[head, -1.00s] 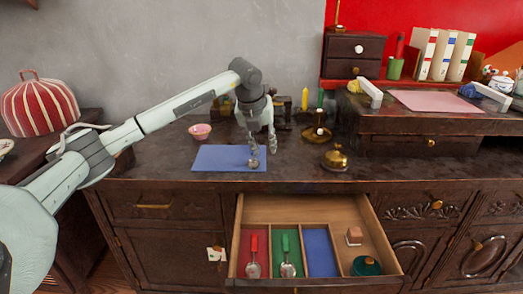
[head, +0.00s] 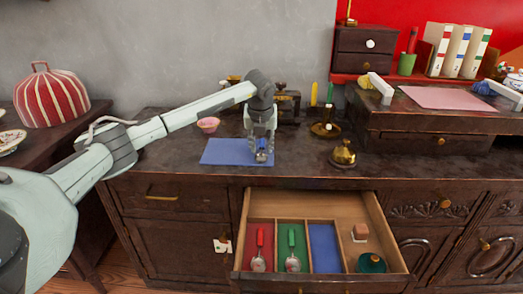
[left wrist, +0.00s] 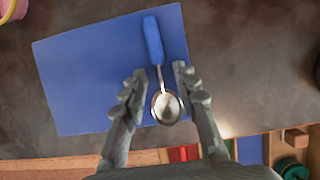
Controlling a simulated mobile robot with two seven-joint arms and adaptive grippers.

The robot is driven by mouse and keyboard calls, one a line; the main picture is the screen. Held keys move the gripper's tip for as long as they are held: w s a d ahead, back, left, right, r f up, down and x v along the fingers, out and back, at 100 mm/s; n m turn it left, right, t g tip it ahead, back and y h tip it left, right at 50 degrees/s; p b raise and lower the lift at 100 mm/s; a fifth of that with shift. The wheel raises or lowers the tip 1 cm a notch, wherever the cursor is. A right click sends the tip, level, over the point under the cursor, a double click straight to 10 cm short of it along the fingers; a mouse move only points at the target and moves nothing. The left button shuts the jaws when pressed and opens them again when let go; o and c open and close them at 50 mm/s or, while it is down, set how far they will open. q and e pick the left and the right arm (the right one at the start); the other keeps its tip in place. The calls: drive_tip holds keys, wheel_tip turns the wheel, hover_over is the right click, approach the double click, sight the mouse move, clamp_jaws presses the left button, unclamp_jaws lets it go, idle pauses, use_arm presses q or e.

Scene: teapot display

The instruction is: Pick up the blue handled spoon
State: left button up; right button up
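The blue handled spoon (left wrist: 153,42) lies on a blue mat (left wrist: 80,75), its handle pointing to the top of the left wrist view and its metal bowl nearer my gripper. In the head view the spoon (head: 262,157) is small and partly hidden by my left gripper (head: 260,145). In the left wrist view my left gripper (left wrist: 159,76) is open, with one finger on each side of the spoon where handle meets bowl. Gaps show between the fingers and the spoon. My right gripper is not in view.
Below the mat (head: 228,150) a drawer (head: 245,219) stands open, with a red-handled spoon (head: 259,250) and a green-handled spoon (head: 292,250) in coloured compartments. An empty blue compartment (head: 324,248) is beside them. A pink bowl (head: 208,125) and a brass bell (head: 343,153) stand near the mat.

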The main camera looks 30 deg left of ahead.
use_arm(q)
clamp_jaws()
drive_tip(key=shift+r, duration=0.1)
